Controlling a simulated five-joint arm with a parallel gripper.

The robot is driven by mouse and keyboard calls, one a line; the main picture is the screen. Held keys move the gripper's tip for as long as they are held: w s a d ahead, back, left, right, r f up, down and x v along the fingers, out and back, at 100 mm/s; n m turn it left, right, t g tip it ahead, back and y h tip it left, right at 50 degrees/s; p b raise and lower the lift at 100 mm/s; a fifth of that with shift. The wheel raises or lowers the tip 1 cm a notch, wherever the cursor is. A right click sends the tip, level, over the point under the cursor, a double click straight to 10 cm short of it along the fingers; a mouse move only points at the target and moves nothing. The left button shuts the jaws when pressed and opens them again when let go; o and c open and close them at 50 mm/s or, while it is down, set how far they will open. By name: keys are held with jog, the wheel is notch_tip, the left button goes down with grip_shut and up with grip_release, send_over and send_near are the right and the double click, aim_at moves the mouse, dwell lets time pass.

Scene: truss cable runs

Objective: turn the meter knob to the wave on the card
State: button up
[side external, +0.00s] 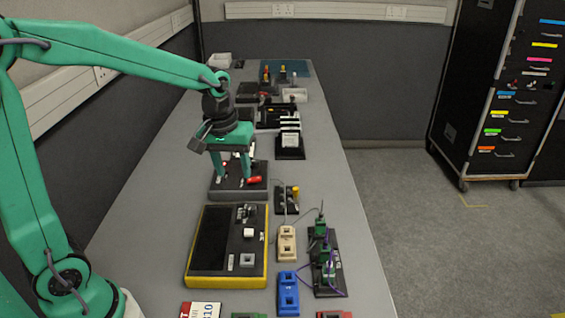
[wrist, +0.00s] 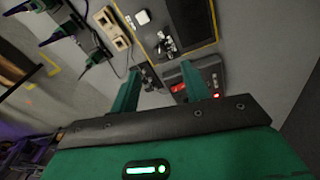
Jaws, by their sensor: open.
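A yellow-edged meter (side external: 210,240) lies flat on the table, with a long dark face on its left side. A small dark and light control, which looks like its knob (side external: 245,212), sits near its far end; its pointer setting is too small to read. In the wrist view the knob (wrist: 167,44) is beyond my fingertips. My gripper (side external: 232,179) is open and empty, pointing down over a dark grey box behind the meter. It also shows in the wrist view (wrist: 160,70). A red and white card (side external: 201,310) is cut off at the bottom edge; I cannot make out a wave on it.
The dark grey box (side external: 228,193) under my gripper carries a red part (side external: 254,180). Beige (side external: 287,243) and blue (side external: 288,292) blocks and a dark board (side external: 328,275) with green plugs and cables stand right of the meter. The table's left strip is clear.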

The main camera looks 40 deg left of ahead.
aim_at(251, 207)
jog(key=w+f, duration=0.1)
jog(key=f, duration=0.1)
jog(key=w+f+n+g, duration=0.1)
jog(key=w+f, duration=0.1)
jog(key=w+a+f+n, duration=0.1)
jog(key=w+f, duration=0.1)
jog(key=shift+f+g, duration=0.3)
jog(key=shift+f, duration=0.05)
jog(key=shift+f, duration=3.9)
jog(key=shift+c, duration=0.4)
jog(key=c, duration=0.9)
